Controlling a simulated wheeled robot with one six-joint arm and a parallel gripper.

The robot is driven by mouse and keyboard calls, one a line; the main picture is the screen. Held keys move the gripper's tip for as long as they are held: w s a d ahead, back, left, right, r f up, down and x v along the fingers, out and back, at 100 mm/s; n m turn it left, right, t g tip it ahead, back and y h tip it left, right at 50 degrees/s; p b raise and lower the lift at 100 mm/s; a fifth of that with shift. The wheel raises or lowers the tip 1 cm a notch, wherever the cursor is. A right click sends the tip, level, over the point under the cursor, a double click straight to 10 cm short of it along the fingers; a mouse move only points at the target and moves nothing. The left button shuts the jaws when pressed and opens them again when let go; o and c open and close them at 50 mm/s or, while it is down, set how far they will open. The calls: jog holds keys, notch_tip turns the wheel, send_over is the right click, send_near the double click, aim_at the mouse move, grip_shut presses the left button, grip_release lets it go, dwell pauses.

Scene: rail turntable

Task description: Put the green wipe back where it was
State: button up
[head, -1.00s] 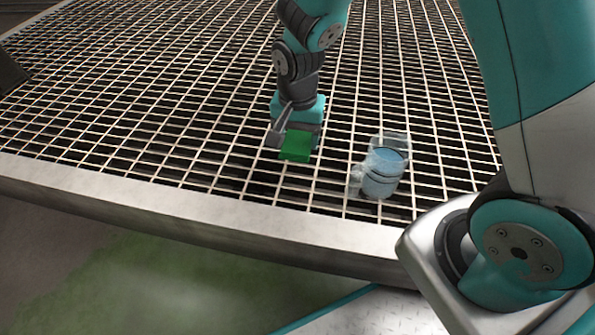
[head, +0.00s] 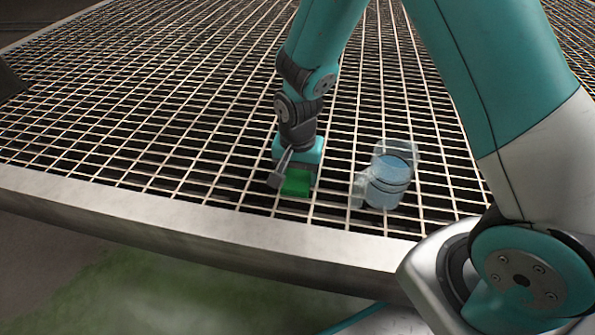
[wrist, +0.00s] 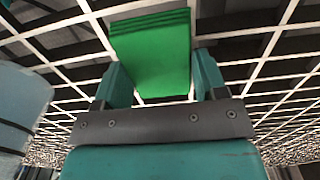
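The green wipe (head: 296,183) is a flat green block, seen left of the mug over the grating. My gripper (head: 292,176) points down and is shut on the wipe, which sticks out from between the fingers toward the front edge. In the wrist view the wipe (wrist: 155,55) lies between the two teal fingers, with stacked layers showing at its far end. I cannot tell whether its underside touches the grating.
A clear mug with bluish contents (head: 388,180) stands close to the right of the wipe; its pale side also shows in the wrist view (wrist: 20,100). The grating (head: 150,120) is bare to the left and behind. Its solid metal rim (head: 200,222) runs along the front.

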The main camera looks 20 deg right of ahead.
aim_at(298, 176)
jog(key=o, duration=0.4)
notch_tip(298, 176, up, 12)
jog(key=p, duration=0.7)
jog(key=s+a+r+n+y, duration=0.2)
jog(key=s+r+n, duration=0.5)
jog(key=s+r, duration=0.2)
jog(key=s+a+r+n+y, duration=0.2)
jog(key=s+a+r+n, duration=0.1)
jog(key=s+r+n, duration=0.4)
notch_tip(298, 176, up, 3)
jog(key=s, duration=0.3)
jog(key=shift+f, duration=0.2)
notch_tip(298, 176, up, 41)
jog(key=p, duration=4)
jog(key=shift+f+p, duration=0.15)
jog(key=shift+p, duration=0.2)
